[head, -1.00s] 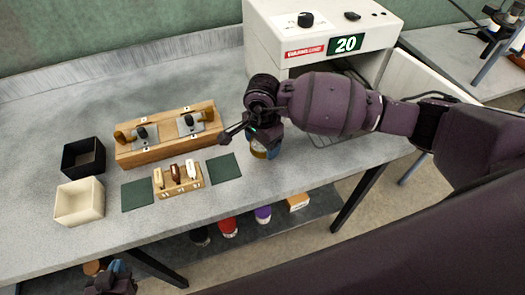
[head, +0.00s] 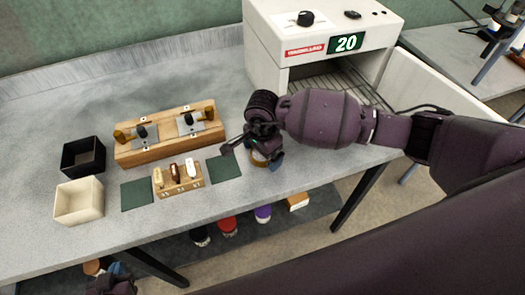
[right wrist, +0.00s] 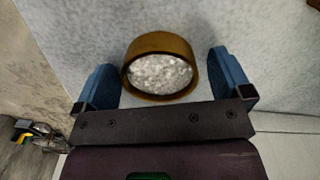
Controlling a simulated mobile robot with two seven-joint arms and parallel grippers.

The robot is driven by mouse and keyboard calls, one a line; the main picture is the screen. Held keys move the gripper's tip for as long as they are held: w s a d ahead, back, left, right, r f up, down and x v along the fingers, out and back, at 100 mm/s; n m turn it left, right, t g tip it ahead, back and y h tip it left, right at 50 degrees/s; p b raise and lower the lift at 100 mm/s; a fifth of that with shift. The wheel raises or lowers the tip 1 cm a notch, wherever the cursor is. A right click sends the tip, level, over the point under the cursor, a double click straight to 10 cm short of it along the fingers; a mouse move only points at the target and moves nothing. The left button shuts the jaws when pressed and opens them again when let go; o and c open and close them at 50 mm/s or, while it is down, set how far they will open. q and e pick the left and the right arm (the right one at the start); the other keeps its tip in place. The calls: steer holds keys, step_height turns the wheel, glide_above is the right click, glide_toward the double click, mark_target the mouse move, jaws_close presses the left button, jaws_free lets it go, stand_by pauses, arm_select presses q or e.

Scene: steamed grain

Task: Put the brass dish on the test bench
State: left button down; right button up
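The brass dish (right wrist: 160,42), holding white grain, shows in the right wrist view with the grey bench surface behind it. It is partly hidden under my right arm in the head view (head: 258,158), at the bench's front, right of a green mat. My right gripper (right wrist: 162,66) has its blue fingers on either side of the dish, with a visible gap on the right side; it looks open around the dish. The test bench (head: 110,225) is the speckled grey worktop. My left gripper (head: 110,283) is at the bottom left edge, below the bench front; its fingers are unclear.
A white oven (head: 325,38) reading 20 stands at the back, its door open to the right. Left of the dish are a wooden block (head: 165,150) with clamps, a small rack (head: 178,190), green mats (head: 224,168), a black box (head: 84,157) and a cream box (head: 79,201).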

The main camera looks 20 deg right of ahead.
mark_target(263, 158)
steer(key=shift+r, duration=0.5)
step_height(263, 158, up, 11)
steer(key=shift+r, duration=0.15)
steer(key=shift+s, duration=0.1)
stand_by(0.6)
